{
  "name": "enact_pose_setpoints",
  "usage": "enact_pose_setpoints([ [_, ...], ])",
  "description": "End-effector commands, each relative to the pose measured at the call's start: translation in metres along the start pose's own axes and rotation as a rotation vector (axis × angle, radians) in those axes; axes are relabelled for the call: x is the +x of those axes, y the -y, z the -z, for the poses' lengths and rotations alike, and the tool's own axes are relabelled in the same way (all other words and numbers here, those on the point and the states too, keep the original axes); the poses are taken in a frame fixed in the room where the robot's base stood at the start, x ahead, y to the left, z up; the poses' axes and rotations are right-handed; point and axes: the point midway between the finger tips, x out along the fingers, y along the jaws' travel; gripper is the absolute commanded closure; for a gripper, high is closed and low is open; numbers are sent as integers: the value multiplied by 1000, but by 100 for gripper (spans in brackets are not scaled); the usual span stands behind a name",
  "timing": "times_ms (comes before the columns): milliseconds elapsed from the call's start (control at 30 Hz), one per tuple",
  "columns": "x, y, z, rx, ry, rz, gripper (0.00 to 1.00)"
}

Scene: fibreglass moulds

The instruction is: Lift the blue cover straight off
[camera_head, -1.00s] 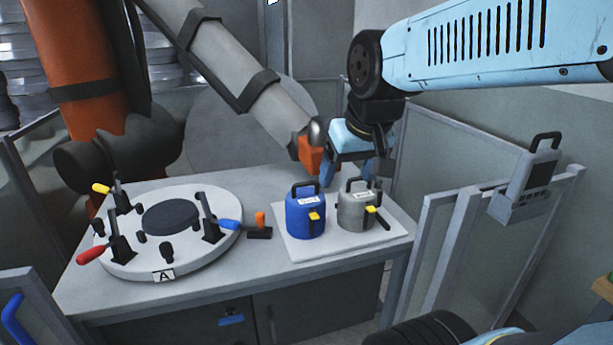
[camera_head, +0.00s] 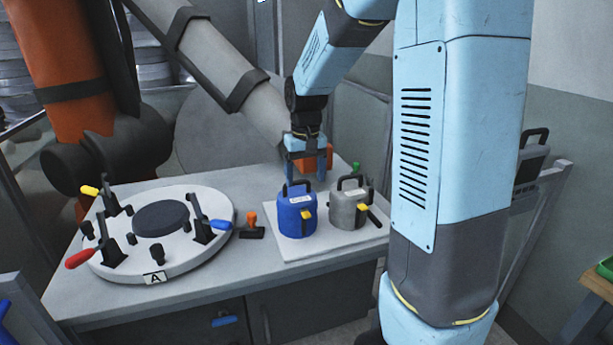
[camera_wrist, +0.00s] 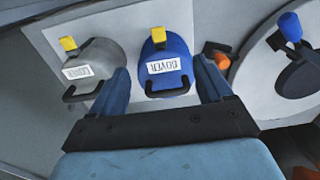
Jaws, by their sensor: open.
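The blue cover (camera_head: 297,215) stands upright on a white board (camera_head: 275,251) on the table. It has a black loop handle on top, a white label and a yellow tab. My gripper (camera_head: 306,178) points down just above and behind the blue cover's handle, with its jaws apart and empty. In the wrist view the blue cover (camera_wrist: 166,67) shows between the two fingers (camera_wrist: 163,88), its label reading COVER. The fingers appear apart from the handle; the exact height gap is hard to tell.
A grey cover (camera_head: 349,208) of the same shape stands close to the right on the board. A large grey and orange arm (camera_head: 225,70) reaches in behind.

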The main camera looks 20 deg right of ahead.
Motion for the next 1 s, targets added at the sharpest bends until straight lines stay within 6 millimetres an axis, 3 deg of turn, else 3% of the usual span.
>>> enact_pose_setpoints([
  [367, 28, 0, 9, 0, 24, -2, 21],
  [1000, 127, -1, 7, 0, 24, -2, 21],
])
